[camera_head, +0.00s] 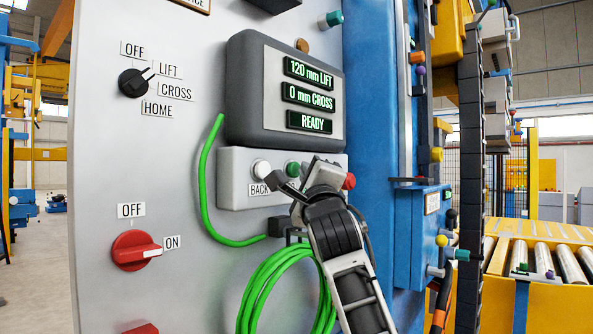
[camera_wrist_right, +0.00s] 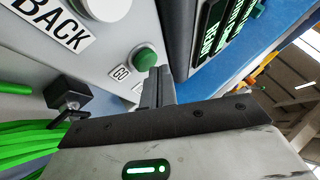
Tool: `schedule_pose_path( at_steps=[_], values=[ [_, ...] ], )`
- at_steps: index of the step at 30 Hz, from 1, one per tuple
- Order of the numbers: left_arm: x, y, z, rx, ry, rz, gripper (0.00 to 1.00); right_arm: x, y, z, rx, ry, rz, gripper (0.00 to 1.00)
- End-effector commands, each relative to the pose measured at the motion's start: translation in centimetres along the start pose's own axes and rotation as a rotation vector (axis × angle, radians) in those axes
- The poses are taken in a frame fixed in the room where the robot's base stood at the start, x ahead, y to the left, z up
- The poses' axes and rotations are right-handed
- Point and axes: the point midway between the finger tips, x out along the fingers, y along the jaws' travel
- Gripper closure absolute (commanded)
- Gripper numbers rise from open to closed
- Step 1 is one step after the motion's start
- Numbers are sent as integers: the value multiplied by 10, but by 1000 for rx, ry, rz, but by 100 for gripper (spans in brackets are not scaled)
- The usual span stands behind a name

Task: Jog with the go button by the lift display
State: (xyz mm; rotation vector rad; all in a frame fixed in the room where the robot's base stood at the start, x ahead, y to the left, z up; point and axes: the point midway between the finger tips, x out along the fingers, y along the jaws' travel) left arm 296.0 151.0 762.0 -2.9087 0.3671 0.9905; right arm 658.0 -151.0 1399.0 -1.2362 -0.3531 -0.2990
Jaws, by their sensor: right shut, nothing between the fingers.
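The green go button (camera_head: 292,169) sits on the grey button box (camera_head: 236,185) under the lift display (camera_head: 255,95). The display reads 120 mm LIFT, 0 mm CROSS and READY. In the right wrist view the green button (camera_wrist_right: 145,58) is next to its GO label (camera_wrist_right: 121,73). My right gripper (camera_head: 288,186) is shut and empty in front of the box. In the wrist view its fingertips (camera_wrist_right: 159,72) are close beside the button's lower right edge; I cannot tell if they touch it. My left gripper is not in view.
A white BACK button (camera_head: 261,167) and a red button (camera_head: 349,181) flank the go button. A black selector (camera_head: 133,83) points toward LIFT, and a red switch (camera_head: 135,251) points to ON. A coiled green cable (camera_head: 265,290) hangs below the box.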

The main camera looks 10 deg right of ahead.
Motion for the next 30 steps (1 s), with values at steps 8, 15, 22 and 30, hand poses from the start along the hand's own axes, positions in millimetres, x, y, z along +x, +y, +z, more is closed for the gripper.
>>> schedule_pose_path(
  at_steps=[8,15,22,30],
  values=[
    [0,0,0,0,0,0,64,1,0,0,0,0,0,100],
    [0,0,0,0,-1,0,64,3,2,2,0,1,1,100],
    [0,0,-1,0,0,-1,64,5,3,3,1,0,0,100],
    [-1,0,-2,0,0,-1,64,7,5,5,2,-1,0,100]
  ],
)
